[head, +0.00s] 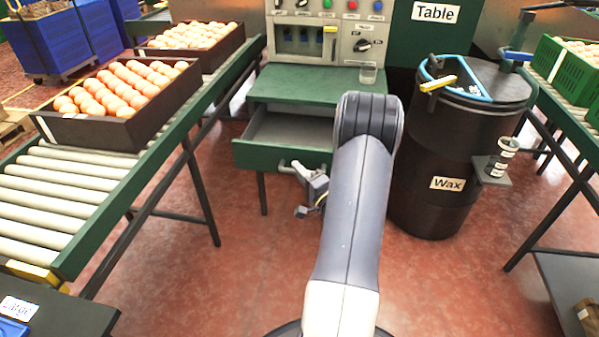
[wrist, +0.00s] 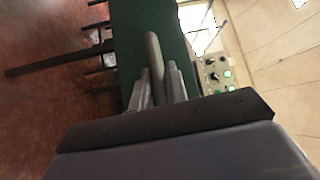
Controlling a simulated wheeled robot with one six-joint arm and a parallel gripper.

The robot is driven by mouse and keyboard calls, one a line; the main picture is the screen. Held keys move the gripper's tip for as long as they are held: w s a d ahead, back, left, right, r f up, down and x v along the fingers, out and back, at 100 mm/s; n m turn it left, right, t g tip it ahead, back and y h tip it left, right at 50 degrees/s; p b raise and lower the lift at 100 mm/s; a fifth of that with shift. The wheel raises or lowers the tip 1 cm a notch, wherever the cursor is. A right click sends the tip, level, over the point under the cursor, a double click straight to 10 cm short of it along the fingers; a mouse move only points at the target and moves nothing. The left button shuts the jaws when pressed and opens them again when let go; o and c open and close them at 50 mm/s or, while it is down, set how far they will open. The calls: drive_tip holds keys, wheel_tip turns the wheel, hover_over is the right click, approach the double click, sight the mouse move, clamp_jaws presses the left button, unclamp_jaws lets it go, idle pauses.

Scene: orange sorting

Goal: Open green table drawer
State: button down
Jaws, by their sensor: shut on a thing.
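The green table (head: 300,85) stands in the middle of the head view, below a control panel. Its drawer (head: 255,155) is pulled out toward me, and its grey inside shows empty where visible. My arm hides the drawer's right part. My gripper (head: 306,175) is at the drawer's front, by the pale handle (head: 284,167). In the wrist view my gripper (wrist: 158,88) has its two fingers closed around the grey handle bar (wrist: 152,50), with the green drawer front (wrist: 130,40) behind it.
A roller conveyor (head: 65,185) with crates of oranges (head: 125,90) runs along the left. A dark wax barrel (head: 435,150) stands close on the right, with another green-framed conveyor (head: 570,120) beyond. The red floor in front of the drawer is clear.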

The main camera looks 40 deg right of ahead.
drive_tip(key=c, duration=1.4)
unclamp_jaws()
drive_tip(key=shift+s, duration=0.1)
drive_tip(key=s+f+p, duration=0.1)
drive_tip(key=s+p, duration=0.1)
drive_tip(key=s, duration=0.8)
drive_tip(key=shift+s+a+f, duration=0.25)
drive_tip(key=shift+a, duration=0.1)
drive_tip(key=shift+w, duration=0.1)
drive_tip(key=w, duration=0.3)
drive_tip(key=w+r+b, duration=0.1)
drive_tip(key=w, duration=0.3)
drive_tip(key=w+b, duration=0.1)
drive_tip(key=w, duration=0.2)
drive_tip(key=shift+w+d+r, duration=0.15)
drive_tip(key=shift+d+r, duration=0.05)
drive_tip(key=shift+d, duration=0.15)
drive_tip(key=shift+w, duration=0.15)
drive_tip(key=shift+w+d, duration=0.2)
drive_tip(key=shift+d, duration=0.15)
drive_tip(key=shift+a, duration=0.1)
